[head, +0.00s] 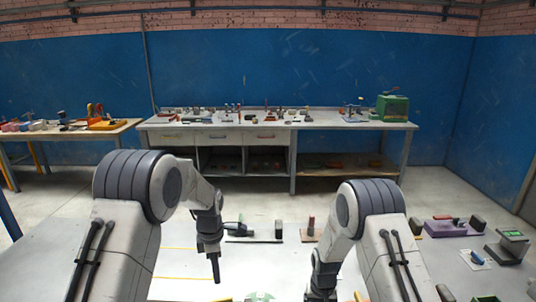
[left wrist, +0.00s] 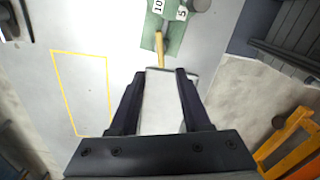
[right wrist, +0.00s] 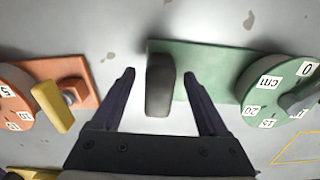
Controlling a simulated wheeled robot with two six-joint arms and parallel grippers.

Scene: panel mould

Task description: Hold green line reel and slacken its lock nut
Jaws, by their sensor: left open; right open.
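The green line reel shows in the right wrist view as a green base plate (right wrist: 205,62) with a dark upright block and a round green dial marked in cm (right wrist: 283,88). My right gripper (right wrist: 159,75) is open, with the dark block (right wrist: 160,85) between its fingers and gaps on both sides. In the left wrist view, a green plate (left wrist: 177,38) with 10 and 5 labels carries a yellow lever (left wrist: 160,48); the lock nut is not clearly visible. My left gripper (left wrist: 157,74) is open and empty, just short of the lever. It also shows in the head view (head: 214,268).
An orange reel (right wrist: 20,105) with a yellow lever and nut stands left in the right wrist view. A yellow outline (left wrist: 82,95) marks bare table. In the head view, a purple-based device (head: 447,229) and a grey-green device (head: 509,246) stand right.

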